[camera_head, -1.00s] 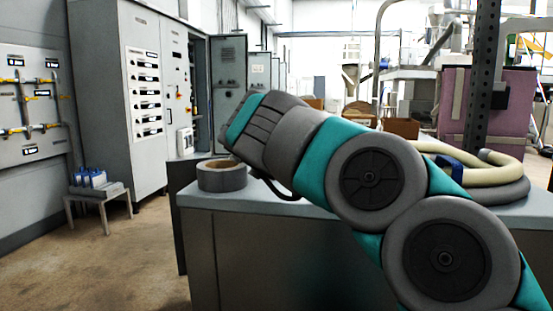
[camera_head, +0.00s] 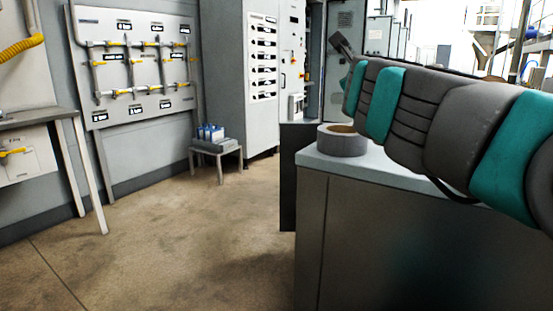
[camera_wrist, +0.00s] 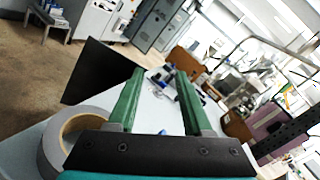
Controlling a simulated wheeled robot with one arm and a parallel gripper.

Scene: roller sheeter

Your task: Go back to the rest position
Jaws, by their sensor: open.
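My gripper shows in the wrist view (camera_wrist: 157,88), its two green fingers spread apart with nothing between them. It is held above a grey worktop (camera_wrist: 150,112). In the head view my teal and grey arm reaches across the right side, over the worktop (camera_head: 375,172). The far end of the arm is small there and the fingers cannot be made out.
A small low stool (camera_head: 216,149) with blue items stands by the wall. A pipe panel (camera_head: 140,75), grey cabinets (camera_head: 262,70) and a bench (camera_head: 35,118) line the left side. The concrete floor (camera_head: 190,235) in the middle is clear.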

